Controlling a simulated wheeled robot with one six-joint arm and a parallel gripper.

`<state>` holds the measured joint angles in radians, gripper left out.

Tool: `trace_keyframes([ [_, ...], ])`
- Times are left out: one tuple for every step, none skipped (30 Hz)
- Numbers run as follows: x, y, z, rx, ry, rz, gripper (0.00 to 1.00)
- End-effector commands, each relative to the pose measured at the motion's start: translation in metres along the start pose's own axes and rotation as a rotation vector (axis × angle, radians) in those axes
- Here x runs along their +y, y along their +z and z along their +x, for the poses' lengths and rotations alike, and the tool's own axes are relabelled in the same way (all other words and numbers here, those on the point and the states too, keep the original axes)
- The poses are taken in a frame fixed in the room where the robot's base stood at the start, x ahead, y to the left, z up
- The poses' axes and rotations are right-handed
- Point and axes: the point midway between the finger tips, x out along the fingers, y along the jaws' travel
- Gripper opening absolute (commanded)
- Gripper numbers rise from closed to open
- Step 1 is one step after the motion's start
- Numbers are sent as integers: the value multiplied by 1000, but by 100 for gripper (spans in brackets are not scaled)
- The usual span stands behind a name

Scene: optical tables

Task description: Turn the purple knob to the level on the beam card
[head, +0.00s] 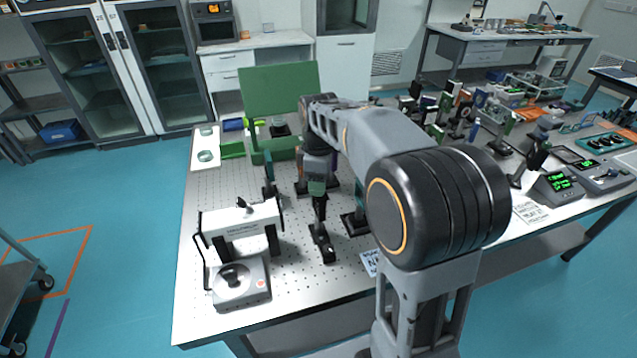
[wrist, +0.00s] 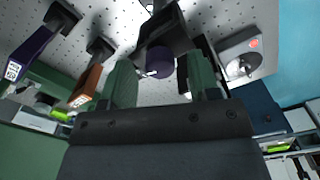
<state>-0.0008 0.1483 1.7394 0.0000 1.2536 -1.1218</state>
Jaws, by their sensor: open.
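The purple knob (wrist: 160,61) shows in the wrist view on a black mount (wrist: 172,30). A small white mark sits at its lower left edge. My gripper (wrist: 161,80) is open, with one green finger on each side of the knob. I cannot tell whether either finger touches it. In the head view my gripper (head: 317,186) points down over the perforated table, and the knob cannot be made out there.
A white-topped device (head: 240,228) and a grey unit with a round dial (head: 240,283) stand at the table's left front. Dark post mounts (head: 322,243) stand close around my gripper. A green panel (head: 279,90) rises behind. Crowded optics (head: 460,110) fill the right side.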

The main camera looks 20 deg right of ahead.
Motion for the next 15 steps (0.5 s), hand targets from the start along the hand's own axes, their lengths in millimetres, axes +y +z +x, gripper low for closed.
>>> trace_keyframes([
  [0,0,4,-1,-2,0,56],
  [0,0,6,-1,-2,0,56],
  [0,0,8,-1,-2,0,56],
  [0,0,9,-1,-2,0,56],
  [0,0,9,-1,-1,0,56],
  [0,0,10,0,-1,0,56],
  [0,0,10,0,0,0,56],
  [0,0,11,0,0,0,56],
  [0,0,11,0,0,1,56],
  [0,0,11,0,0,1,56],
  [0,0,11,0,0,1,56],
  [0,0,11,0,0,1,56],
  [0,0,11,0,0,1,56],
  [0,0,11,0,0,1,56],
  [0,0,11,0,0,1,54],
])
